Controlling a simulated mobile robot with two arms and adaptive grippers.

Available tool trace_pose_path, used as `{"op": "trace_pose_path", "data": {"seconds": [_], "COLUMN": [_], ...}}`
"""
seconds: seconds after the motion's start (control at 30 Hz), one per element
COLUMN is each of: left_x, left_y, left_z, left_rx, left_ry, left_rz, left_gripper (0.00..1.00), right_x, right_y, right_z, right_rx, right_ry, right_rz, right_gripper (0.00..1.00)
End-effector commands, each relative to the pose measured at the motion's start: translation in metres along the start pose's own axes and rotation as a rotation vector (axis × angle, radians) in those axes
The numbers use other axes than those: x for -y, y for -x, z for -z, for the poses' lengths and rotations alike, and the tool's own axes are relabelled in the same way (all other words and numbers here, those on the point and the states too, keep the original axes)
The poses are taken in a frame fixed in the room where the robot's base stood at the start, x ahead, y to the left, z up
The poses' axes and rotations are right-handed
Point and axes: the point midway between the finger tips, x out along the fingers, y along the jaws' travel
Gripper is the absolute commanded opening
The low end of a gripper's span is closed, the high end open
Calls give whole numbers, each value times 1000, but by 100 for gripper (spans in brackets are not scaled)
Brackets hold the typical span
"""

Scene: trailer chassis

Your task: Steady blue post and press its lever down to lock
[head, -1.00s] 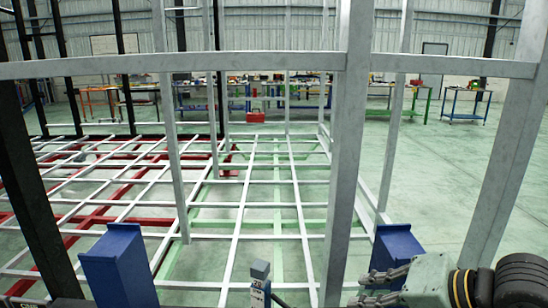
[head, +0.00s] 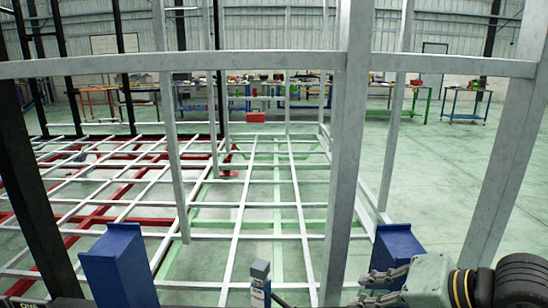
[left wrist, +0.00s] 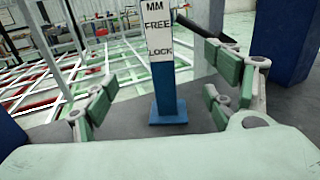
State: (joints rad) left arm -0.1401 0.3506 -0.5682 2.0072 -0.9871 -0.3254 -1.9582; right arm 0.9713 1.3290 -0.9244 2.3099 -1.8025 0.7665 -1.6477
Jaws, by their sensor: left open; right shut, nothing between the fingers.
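The slim blue post (head: 259,293) with a grey cap (head: 260,269) stands at the bottom middle of the head view. A thin dark lever (head: 280,300) shows at its right side, partly cut off by the frame. In the left wrist view the post (left wrist: 168,92) stands upright on a blue base plate, with a white label reading MM, FREE and LOCK. My left gripper (left wrist: 160,98) is open, its green-padded fingers apart on either side of the post in that view; contact does not show. My right gripper (head: 378,286) is shut and empty, right of the post.
Wide blue pillars stand left (head: 119,266) and right (head: 396,246); the right one is close behind my right gripper. A grey upright beam (head: 345,170) rises between post and right gripper. A grey crossbar (head: 260,61) spans the view. The chassis grid (head: 240,208) lies beyond.

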Motion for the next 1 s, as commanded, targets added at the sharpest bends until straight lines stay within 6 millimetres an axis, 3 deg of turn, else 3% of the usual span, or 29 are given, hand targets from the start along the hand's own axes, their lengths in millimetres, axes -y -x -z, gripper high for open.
{"op": "trace_pose_path", "data": {"seconds": [0.27, 0.8, 1.0], "left_x": [0, 0, 1], "left_y": [9, 93, 103], "left_z": [1, 1, -5], "left_rx": [-2, -5, 17], "left_ry": [0, 2, 13], "left_rz": [-1, -2, -4], "left_gripper": [78, 78, 78], "right_x": [0, 0, 0], "right_y": [0, 0, 0], "right_z": [0, 0, 0], "right_rx": [0, 0, 0], "right_ry": [0, 0, 0], "right_rz": [0, 0, 0], "right_gripper": [0, 0, 0]}}
